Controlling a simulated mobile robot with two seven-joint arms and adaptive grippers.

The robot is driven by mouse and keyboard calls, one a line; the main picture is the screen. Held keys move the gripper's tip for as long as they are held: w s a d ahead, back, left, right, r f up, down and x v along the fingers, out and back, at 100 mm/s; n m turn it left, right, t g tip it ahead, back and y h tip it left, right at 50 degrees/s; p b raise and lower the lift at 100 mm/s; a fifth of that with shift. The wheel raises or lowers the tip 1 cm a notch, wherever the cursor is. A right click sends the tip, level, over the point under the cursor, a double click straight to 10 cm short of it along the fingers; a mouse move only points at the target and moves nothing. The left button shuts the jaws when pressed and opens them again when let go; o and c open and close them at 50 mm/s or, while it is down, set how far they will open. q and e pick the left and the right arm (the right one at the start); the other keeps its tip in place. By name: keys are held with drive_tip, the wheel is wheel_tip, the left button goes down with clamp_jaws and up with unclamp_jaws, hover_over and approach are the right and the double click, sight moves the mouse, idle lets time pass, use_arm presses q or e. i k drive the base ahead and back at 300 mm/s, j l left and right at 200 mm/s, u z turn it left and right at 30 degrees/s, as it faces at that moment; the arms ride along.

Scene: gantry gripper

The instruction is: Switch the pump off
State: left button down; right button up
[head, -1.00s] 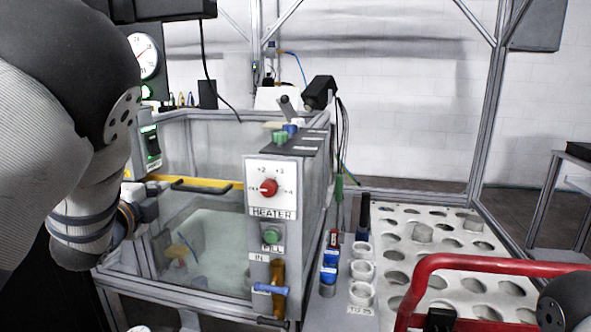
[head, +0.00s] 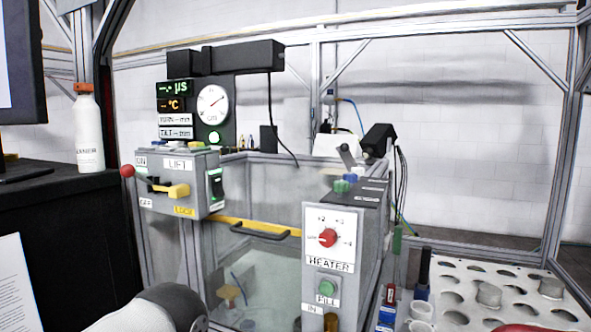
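A black rocker switch (head: 216,187) sits on the right-hand face of the grey LIFT box (head: 180,180). Its face looks mostly dark with some green at its edge; its small label is too small to read, so I cannot tell its position for sure. A round green lamp (head: 214,137) glows on the black display panel below a dial gauge (head: 212,103). Part of my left arm shows at the bottom edge, below the tank front and apart from the switch. Neither gripper's fingers are in view.
The LIFT box carries a red knob (head: 127,171) and a yellow lever (head: 174,190). The HEATER box (head: 333,238) with red dial and green FILL button (head: 327,287) stands right of the glass tank. A white bottle (head: 88,130) stands left; a perforated rack (head: 500,285) is right.

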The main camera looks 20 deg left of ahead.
sight(218, 191)
drive_tip(key=u, duration=1.25)
